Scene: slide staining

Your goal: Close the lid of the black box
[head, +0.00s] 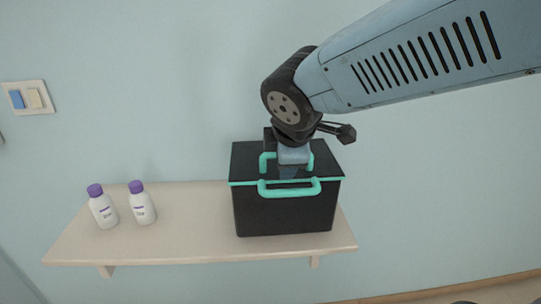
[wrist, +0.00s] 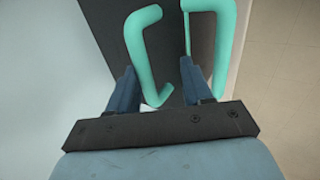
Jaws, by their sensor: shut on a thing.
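The black box (head: 285,215) stands on the right part of the shelf. Its black lid (head: 245,160) lies flat across the top, level with the teal rim, and no gap shows in the head view. A teal handle (head: 264,164) stands on the lid, and another teal handle (head: 290,190) is on the box front. My gripper (wrist: 158,72) is over the lid from above. Its fingers are on either side of the lid handle, which also shows in the wrist view (wrist: 140,45), and are shut on it. The gripper hides part of the lid and handle in the head view.
Two white bottles with purple caps, one left (head: 103,208) and one right (head: 142,204), stand on the left of the wooden shelf (head: 190,235). The shelf between them and the box is clear. A wall switch (head: 28,98) is at the far left.

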